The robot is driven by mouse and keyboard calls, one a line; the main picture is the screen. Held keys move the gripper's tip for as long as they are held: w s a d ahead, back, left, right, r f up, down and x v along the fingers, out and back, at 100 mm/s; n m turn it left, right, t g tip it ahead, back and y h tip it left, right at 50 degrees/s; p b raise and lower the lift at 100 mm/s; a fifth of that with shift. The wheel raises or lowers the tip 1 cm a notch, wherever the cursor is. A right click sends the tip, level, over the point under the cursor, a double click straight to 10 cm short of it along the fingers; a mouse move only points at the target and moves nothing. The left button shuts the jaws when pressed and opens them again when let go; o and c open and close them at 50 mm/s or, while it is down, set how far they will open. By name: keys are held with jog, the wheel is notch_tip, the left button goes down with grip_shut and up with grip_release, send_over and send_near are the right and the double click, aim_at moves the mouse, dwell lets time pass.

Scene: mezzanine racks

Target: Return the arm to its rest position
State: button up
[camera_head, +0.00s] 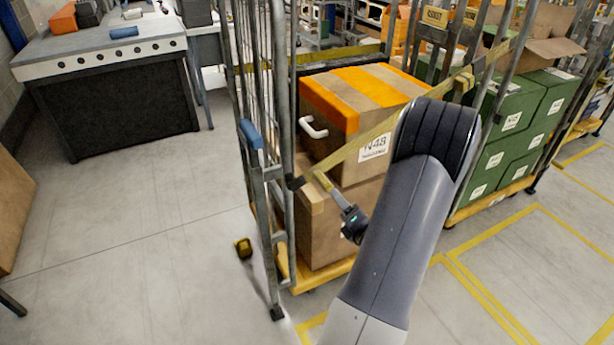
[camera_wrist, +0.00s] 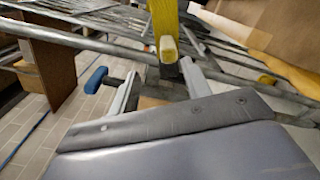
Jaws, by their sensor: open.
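My arm (camera_head: 388,240) rises through the middle of the head view and hides part of the cage trolley behind it. My gripper (camera_wrist: 160,66) is open in the wrist view, with its two grey fingers apart. The end of a yellow strap (camera_wrist: 165,18) shows between and just beyond the fingertips; whether it touches them I cannot tell. In the head view my gripper (camera_head: 323,184) is small, beside the strap (camera_head: 372,137) at the front of the trolley, close to the cardboard boxes.
The trolley's metal frame (camera_head: 279,120), with a blue handle (camera_head: 250,133), stands left of my gripper. An orange-striped box (camera_head: 330,95) is inside. Green boxes (camera_head: 512,122) stand at right, a workbench (camera_head: 100,55) at upper left. Floor (camera_head: 140,235) at left is mostly clear.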

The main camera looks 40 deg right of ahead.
aim_at(323, 182)
jog(key=x, duration=1)
jog(key=shift+w+f+p, duration=0.25)
jog(key=shift+w+p, duration=0.15)
jog(key=shift+s+d+f, duration=0.1)
jog(key=shift+d+f, duration=0.1)
jog(key=shift+f, duration=0.15)
jog(key=shift+a+b, duration=0.1)
jog(key=shift+b, duration=0.2)
